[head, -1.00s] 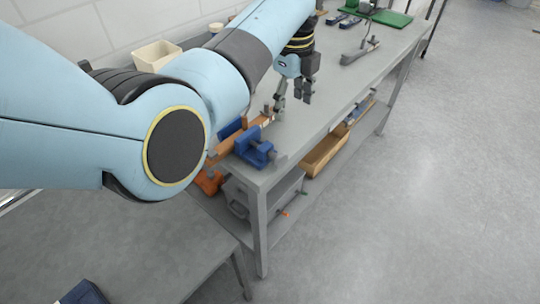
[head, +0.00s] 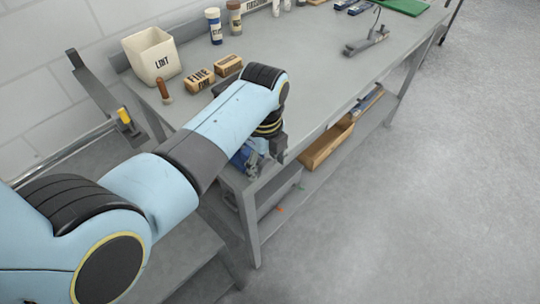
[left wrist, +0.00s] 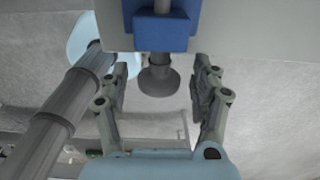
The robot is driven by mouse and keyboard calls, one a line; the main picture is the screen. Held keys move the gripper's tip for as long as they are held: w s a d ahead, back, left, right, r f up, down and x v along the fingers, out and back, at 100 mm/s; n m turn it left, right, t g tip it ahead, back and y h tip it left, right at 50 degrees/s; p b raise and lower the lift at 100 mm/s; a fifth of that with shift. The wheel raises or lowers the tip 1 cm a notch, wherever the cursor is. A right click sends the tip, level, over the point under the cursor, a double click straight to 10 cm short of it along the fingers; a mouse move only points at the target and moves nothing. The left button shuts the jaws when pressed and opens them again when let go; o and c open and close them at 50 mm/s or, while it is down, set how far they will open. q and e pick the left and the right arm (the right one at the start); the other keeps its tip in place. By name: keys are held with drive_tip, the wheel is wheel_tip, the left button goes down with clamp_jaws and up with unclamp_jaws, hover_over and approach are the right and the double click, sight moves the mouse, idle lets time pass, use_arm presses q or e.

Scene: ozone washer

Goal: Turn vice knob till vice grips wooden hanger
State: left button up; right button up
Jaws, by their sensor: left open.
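The blue vice (head: 243,158) sits at the near corner of the workbench in the head view, mostly hidden behind my left arm. The wooden hanger is hidden behind the arm. In the left wrist view the blue vice body (left wrist: 163,35) is at the top, and the dark grey vice knob (left wrist: 158,80) sticks out from it toward my gripper. My left gripper (left wrist: 160,72) is open, with one finger on each side of the knob and visible gaps on both sides. In the head view my left gripper (head: 268,148) is beside the vice, its fingers hard to make out.
The workbench (head: 320,85) holds a white bin (head: 151,55), two lettered wooden blocks (head: 200,80), a brown-handled tool (head: 164,91), bottles (head: 214,26) and a grey metal tool (head: 366,42). A wooden tray (head: 326,147) is on the lower shelf. The floor on the right is clear.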

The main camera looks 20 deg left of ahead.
use_arm(q)
drive_tip(key=shift+s, duration=0.1)
drive_tip(key=shift+c, duration=1.9)
drive_tip(key=c, duration=0.8)
drive_tip(key=shift+c, duration=0.2)
use_arm(e)
drive_tip(key=shift+s+a, duration=0.3)
use_arm(q)
drive_tip(key=shift+r, duration=0.1)
drive_tip(key=shift+w+g, duration=0.2)
drive_tip(key=shift+g, duration=0.2)
